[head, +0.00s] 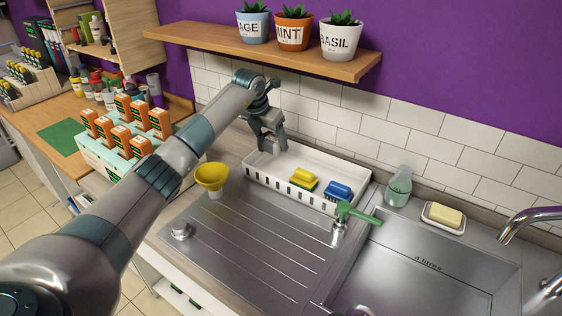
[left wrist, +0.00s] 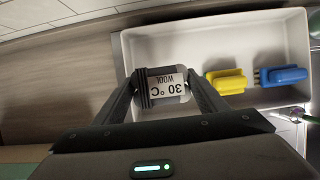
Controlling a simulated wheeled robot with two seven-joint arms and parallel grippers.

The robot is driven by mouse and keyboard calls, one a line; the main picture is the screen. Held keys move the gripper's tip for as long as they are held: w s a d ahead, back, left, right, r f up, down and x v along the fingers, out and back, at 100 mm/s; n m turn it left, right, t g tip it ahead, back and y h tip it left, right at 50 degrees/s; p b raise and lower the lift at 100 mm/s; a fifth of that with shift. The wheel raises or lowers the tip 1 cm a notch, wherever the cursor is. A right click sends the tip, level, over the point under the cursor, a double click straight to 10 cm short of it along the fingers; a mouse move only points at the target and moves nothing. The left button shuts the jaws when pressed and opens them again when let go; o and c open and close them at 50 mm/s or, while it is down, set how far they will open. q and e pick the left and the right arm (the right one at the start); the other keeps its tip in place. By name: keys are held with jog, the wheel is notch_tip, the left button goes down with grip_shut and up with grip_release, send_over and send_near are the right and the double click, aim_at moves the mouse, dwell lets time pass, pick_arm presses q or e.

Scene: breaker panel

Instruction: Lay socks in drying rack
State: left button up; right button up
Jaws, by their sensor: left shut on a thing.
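The white drying rack (head: 262,181) with slotted walls stands behind the ribbed steel drainer and also fills the upper right of the left wrist view (left wrist: 210,45). My left gripper (head: 270,146) is over its left end. It is shut on a small sock (left wrist: 143,88) with a dark ribbed edge and a white label reading "30 °C WOOL", upside down in the left wrist view. My right gripper is not in view.
Potted herbs (head: 292,32) sit on the shelf above. The drainer's middle is clear.

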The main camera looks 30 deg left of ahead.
aim_at(271, 149)
pick_arm(q)
notch_tip(271, 149, down, 3)
jog(key=shift+r+p, duration=0.2)
jog(key=shift+p, duration=0.25)
jog(key=shift+f, duration=0.55)
jog(key=shift+f, duration=0.15)
notch_tip(271, 149, down, 2)
jog(key=shift+f+p, duration=0.25)
jog(key=shift+p, duration=0.55)
jog(key=shift+f, duration=0.5)
